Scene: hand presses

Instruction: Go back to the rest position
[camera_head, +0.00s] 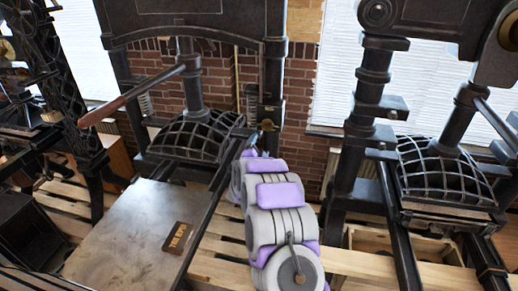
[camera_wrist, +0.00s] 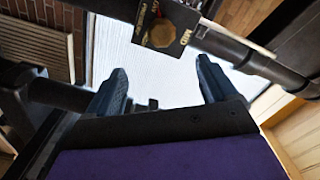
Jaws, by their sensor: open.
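My gripper (camera_wrist: 162,84) shows in the wrist view with its two dark fingers apart and nothing between them. In the head view my grey and purple arm reaches forward from the bottom, and its far end is in front of the middle hand press (camera_head: 195,18). The fingers are hard to make out there. In the wrist view a dark metal bar with a small plaque (camera_wrist: 168,27) crosses beyond the fingertips, with a bright white surface behind. I cannot tell how far the bar is from the fingers.
Another press (camera_head: 372,90) stands close on the right, one more (camera_head: 60,85) on the left. Wooden slats (camera_head: 218,270) lie below. A brick wall (camera_head: 300,100) is behind.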

